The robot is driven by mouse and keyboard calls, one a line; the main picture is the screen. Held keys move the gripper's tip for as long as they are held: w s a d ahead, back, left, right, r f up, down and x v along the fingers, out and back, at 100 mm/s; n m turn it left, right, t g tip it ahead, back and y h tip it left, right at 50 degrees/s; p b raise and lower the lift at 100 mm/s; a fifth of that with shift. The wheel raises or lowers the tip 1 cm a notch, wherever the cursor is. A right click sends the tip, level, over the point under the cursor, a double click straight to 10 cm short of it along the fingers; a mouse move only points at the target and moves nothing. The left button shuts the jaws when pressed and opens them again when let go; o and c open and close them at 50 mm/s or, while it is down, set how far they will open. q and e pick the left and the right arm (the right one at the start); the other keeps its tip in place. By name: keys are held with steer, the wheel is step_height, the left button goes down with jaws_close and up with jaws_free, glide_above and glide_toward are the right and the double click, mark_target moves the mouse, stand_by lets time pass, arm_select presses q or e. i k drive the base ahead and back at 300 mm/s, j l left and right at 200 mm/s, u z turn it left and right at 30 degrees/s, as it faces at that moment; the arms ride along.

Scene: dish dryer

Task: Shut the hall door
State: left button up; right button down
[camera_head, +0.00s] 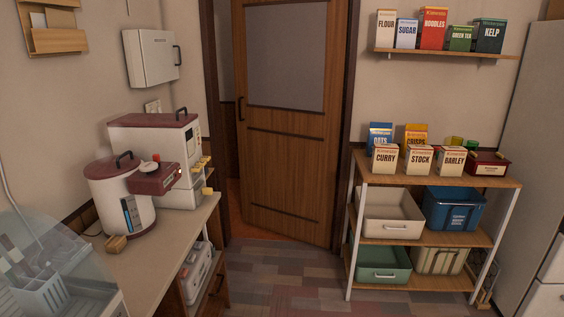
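The hall door (290,180) is a brown wooden door with a grey upper panel, in the middle of the head view. It stands ajar. A gap shows along its left side, between its edge and the left door frame (210,100), with an orange-brown floor beyond. A dark handle (240,108) is on the door's left edge. The right edge of the door meets the right door frame (350,100). Neither of my grippers is in view.
A counter (150,262) with a white and maroon cooker (122,195) and a boxy machine (160,150) stands left. A wooden shelf unit (428,240) with boxes and bins stands right of the door. The patchwork floor (285,275) before the door is clear.

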mark_target(290, 56)
steer(key=i+l, duration=0.1)
steer(key=i, duration=4.15)
steer(key=j+u, duration=0.05)
steer(key=j, duration=0.05)
